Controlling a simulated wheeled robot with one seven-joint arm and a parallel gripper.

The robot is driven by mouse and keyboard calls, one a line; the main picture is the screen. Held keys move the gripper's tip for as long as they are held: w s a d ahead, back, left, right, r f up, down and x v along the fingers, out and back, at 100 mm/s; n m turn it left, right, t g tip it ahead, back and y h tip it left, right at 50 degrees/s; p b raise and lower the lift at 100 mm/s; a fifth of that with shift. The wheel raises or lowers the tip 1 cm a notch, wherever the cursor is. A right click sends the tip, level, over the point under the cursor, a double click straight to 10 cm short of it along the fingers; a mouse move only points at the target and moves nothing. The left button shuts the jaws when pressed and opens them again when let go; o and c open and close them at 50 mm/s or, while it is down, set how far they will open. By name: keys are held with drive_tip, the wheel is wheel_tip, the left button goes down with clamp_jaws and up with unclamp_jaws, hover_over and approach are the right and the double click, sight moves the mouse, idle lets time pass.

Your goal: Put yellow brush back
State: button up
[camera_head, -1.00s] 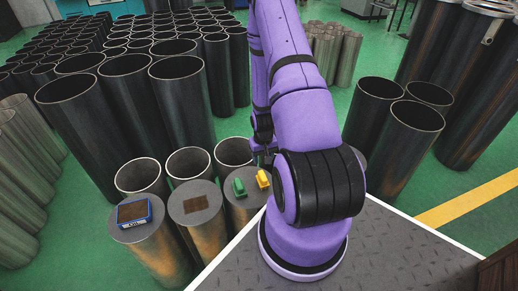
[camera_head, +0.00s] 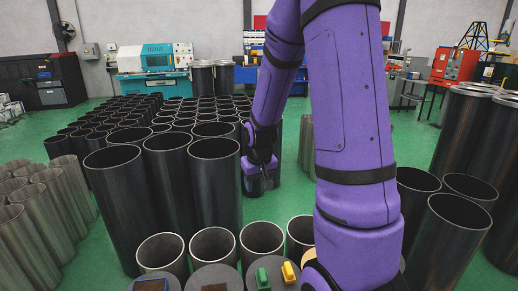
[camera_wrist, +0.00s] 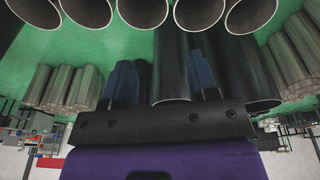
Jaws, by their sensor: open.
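The yellow brush (camera_head: 290,272) lies on the flat grey top of a short cylinder, low in the head view. It is beside a green brush (camera_head: 263,279) and apart from it. My gripper (camera_head: 260,168) is higher in the head view, away from the yellow brush, and its fingers are hard to make out there. In the wrist view my gripper (camera_wrist: 162,78) shows two dark blue fingers spread apart with no brush between them. The yellow brush cannot be made out in the wrist view.
A blue-edged box (camera_head: 150,285) and a brown patch (camera_head: 215,288) are on neighbouring flat tops, cut by the frame edge. Open pipes (camera_head: 213,249) stand just behind. Tall dark cylinders (camera_head: 170,180) are left, others (camera_head: 460,225) right. Green floor shows between them.

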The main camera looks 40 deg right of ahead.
drive_tip(key=s+a+r+n+t, duration=0.1)
drive_tip(key=s+a+r, duration=0.2)
drive_tip(key=a+r, duration=0.35)
drive_tip(key=s+a+r+n+t, duration=0.1)
drive_tip(key=s+a+r, duration=0.3)
drive_tip(key=r, duration=0.5)
drive_tip(key=s+a+r+n, duration=0.1)
drive_tip(key=s+a+r, duration=0.2)
drive_tip(key=s, duration=0.3)
drive_tip(key=s+a+r+t+y, duration=0.1)
drive_tip(key=s+a+r, duration=0.2)
drive_tip(key=s, duration=0.3)
drive_tip(key=shift+a+r+n, duration=0.35)
drive_tip(key=shift+r+n, duration=0.05)
drive_tip(key=shift+r, duration=0.35)
drive_tip(key=shift+c, duration=0.5)
